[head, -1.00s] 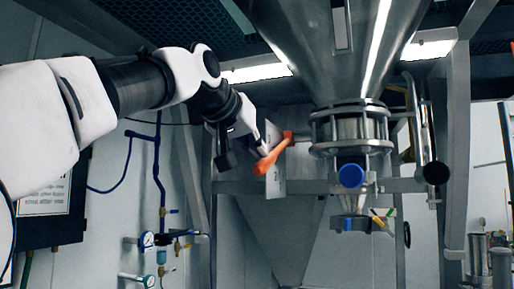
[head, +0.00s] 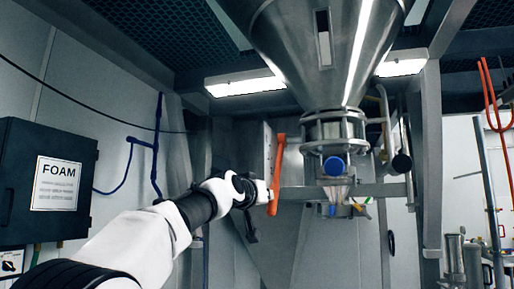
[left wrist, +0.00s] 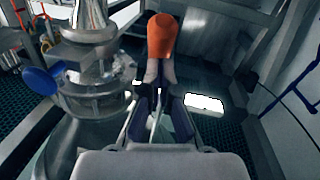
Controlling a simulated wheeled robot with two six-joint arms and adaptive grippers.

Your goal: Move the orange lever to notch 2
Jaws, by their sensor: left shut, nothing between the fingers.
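The orange lever (head: 278,172) hangs nearly straight down, tilted slightly left at its lower end, in front of a pale notch plate (head: 267,145) beside the steel hopper. The plate's notch marks are too small to read. My left gripper (head: 264,192) is at the left side of the lever's lower part, at the lever or very close to it. In the left wrist view the lever's rounded orange end (left wrist: 163,38) shows just beyond my left fingertips (left wrist: 158,76). The fingers are shut with nothing between them; contact is hard to tell. My right gripper is out of view.
The steel hopper (head: 320,50) and its valve with a blue knob (head: 334,166) stand right of the lever. A horizontal beam (head: 390,190) crosses behind. A black FOAM cabinet (head: 45,180) is at the left. Open space lies below the lever.

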